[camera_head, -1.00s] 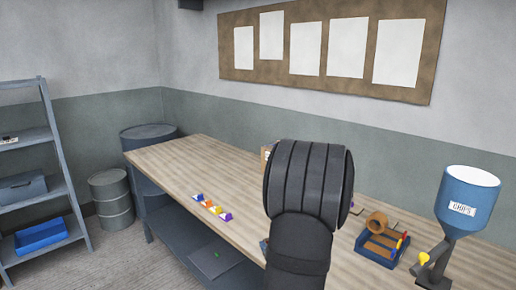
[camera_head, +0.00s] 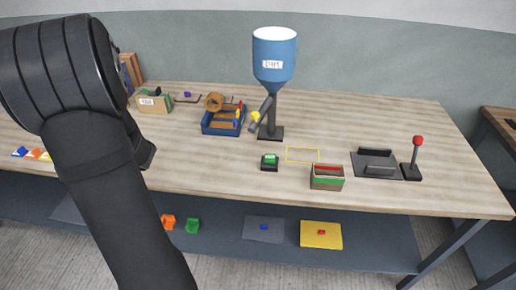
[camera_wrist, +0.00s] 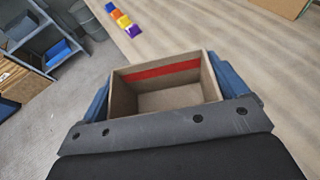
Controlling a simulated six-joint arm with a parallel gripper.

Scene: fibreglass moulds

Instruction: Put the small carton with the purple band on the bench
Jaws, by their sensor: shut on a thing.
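My gripper (camera_wrist: 165,92) is shut on an open tan carton (camera_wrist: 124,98), with one blue finger on each side of it. A red band runs along the inside of the carton's far wall; no purple band shows on the sides I can see. The bench (camera_wrist: 205,32) lies beyond and to the right of the carton in the wrist view; I cannot tell the height between them. In the head view, the bench top (camera_head: 390,125) spans the picture, and my arm at the left hides the gripper and held carton.
On the bench stand a small open carton with red and green (camera_head: 327,183), a yellow outline (camera_head: 302,155), a green-topped block (camera_head: 269,162), a blue hopper (camera_head: 274,60), a blue tray (camera_head: 222,128), a labelled box (camera_head: 153,103) and a red-knobbed lever (camera_head: 416,150). Bare bench lies between them.

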